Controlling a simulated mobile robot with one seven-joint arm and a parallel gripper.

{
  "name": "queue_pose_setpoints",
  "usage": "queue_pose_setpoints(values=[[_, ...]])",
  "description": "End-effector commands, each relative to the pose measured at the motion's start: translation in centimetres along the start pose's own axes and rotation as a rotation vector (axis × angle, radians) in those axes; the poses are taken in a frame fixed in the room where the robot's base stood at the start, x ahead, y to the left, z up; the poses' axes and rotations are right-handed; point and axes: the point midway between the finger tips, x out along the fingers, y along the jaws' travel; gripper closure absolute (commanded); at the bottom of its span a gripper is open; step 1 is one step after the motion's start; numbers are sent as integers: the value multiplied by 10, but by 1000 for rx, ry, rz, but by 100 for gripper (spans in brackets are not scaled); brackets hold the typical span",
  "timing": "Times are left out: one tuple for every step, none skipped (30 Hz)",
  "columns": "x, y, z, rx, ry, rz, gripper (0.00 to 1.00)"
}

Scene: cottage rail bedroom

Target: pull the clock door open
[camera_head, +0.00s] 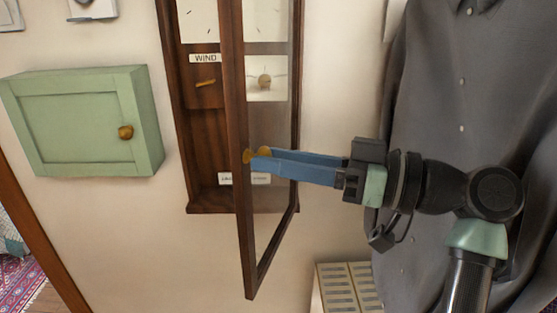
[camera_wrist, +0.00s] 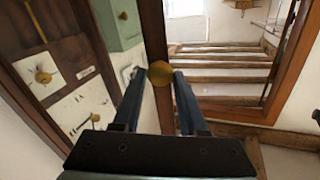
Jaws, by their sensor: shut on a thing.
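The clock (camera_head: 180,130) is a tall dark-wood case on the wall with dials and a "WIND" label inside. Its glazed door (camera_head: 252,280) stands swung open, out from the case, in the head view; its wooden frame (camera_wrist: 155,35) runs up the middle of the wrist view. My gripper (camera_head: 260,160) reaches in from the right, its blue fingers shut on the door's brass knob (camera_head: 248,156). In the wrist view the knob (camera_wrist: 160,73) sits between the fingertips.
A green wall cabinet (camera_head: 85,120) with a brass knob hangs left of the clock. A grey shirt (camera_head: 430,70) hangs at the right, behind my arm. A pale slatted box (camera_head: 346,288) is below. Bare wall lies between cabinet and clock.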

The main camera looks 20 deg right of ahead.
Motion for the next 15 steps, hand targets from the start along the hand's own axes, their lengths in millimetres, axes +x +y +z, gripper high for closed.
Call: queue_pose_setpoints(values=[[1, -1, 1, 1, -4, -3, 100], [1, -1, 1, 1, -4, -3, 100], [1, -1, 1, 1, -4, -3, 100], [1, -1, 1, 1, -4, -3, 100], [2, -1, 1, 1, -4, -3, 55], [2, -1, 1, 1, -4, -3, 48], [2, -1, 1, 1, -4, -3, 42], [1, -1, 1, 1, -4, -2, 37], [1, 0, 1, 1, -3, -2, 30], [1, 0, 1, 1, -3, -2, 28], [1, 0, 1, 1, -3, -2, 28], [1, 0, 1, 1, -3, -1, 28], [1, 0, 1, 1, -2, -1, 28], [1, 0, 1, 1, -2, -1, 28], [1, 0, 0, 1, -2, -1, 28]])
